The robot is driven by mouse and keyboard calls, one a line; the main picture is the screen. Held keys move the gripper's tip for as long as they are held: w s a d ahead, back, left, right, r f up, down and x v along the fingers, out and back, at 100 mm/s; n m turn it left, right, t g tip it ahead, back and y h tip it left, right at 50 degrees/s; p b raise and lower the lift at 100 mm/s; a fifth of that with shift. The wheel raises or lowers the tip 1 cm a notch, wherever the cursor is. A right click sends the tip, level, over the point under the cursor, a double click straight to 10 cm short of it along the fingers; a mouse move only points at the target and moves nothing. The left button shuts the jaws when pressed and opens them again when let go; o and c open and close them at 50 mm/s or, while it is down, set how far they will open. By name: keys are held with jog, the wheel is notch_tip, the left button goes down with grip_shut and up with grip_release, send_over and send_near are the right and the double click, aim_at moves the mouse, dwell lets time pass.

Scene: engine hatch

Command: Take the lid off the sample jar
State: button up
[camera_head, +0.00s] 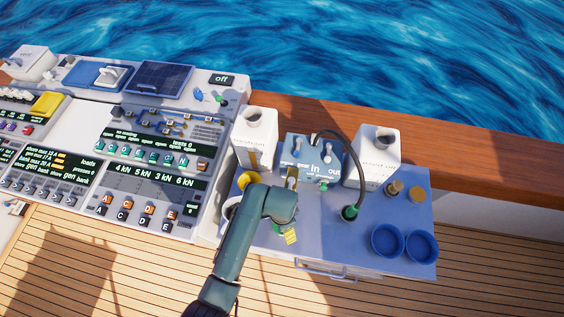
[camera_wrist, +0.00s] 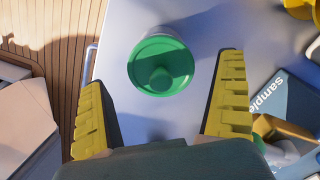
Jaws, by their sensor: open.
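The sample jar's round green lid (camera_wrist: 160,65), with a raised knob in its middle, shows from above in the wrist view. The lid appears between the fingertips, with a gap on both sides; I cannot tell the height difference. In the head view my gripper (camera_head: 287,236) is over the table's front left part, and my arm hides most of the jar.
The blue-grey table (camera_head: 345,250) holds two white canisters (camera_head: 253,140) (camera_head: 374,158), a blue in/out box (camera_head: 313,160), a black hose (camera_head: 355,180) and two blue bowls (camera_head: 388,241) (camera_head: 421,246). A dark box marked "sample" (camera_wrist: 285,100) is near the right finger. A handle rail (camera_head: 325,270) runs along the front edge.

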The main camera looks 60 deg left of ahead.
jog(key=shift+w+f, duration=0.15)
jog(key=shift+f, duration=0.6)
jog(key=c, duration=0.8)
